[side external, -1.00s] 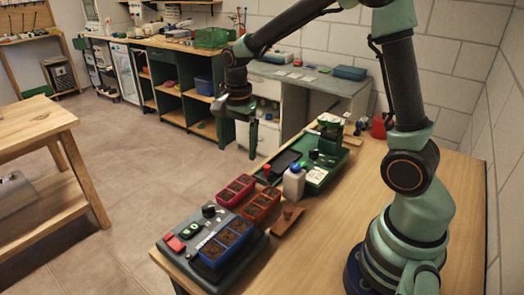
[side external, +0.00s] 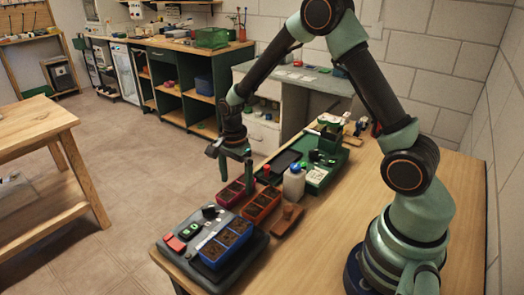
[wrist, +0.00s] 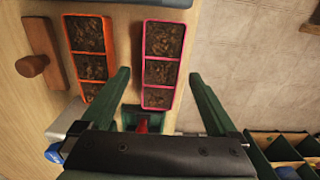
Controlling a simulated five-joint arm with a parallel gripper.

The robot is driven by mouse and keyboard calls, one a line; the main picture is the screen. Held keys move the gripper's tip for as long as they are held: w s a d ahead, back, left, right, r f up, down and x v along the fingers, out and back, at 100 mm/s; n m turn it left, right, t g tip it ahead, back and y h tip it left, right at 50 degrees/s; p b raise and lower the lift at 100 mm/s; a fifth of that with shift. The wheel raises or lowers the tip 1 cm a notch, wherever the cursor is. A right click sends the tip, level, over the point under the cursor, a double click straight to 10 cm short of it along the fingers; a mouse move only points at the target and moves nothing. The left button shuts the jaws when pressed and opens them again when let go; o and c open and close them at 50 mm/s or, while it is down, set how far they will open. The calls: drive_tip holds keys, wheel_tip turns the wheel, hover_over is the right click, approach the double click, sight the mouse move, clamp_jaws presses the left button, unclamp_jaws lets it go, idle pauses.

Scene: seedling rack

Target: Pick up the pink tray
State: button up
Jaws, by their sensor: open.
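The pink tray (side external: 229,201) holds dark soil in several cells and stands on the wooden table, left of the orange tray (side external: 262,206). In the wrist view the pink tray (wrist: 157,103) lies upright in the picture, between my two fingers. My gripper (side external: 236,184) is open and points down over the pink tray. In the wrist view my gripper (wrist: 159,75) has its left finger over the gap between the orange and pink trays and its right finger past the pink tray's right side. I cannot tell the exact height of the fingertips above the tray.
A blue tray (side external: 221,258) sits on a grey device at the table's front left. A wooden block with a knob (side external: 288,218) lies right of the orange tray.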

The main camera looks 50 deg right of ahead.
sight(236, 187)
drive_tip(key=shift+f, duration=1.6)
clamp_jaws()
drive_tip(key=shift+w+r, duration=0.1)
drive_tip(key=shift+r, duration=0.1)
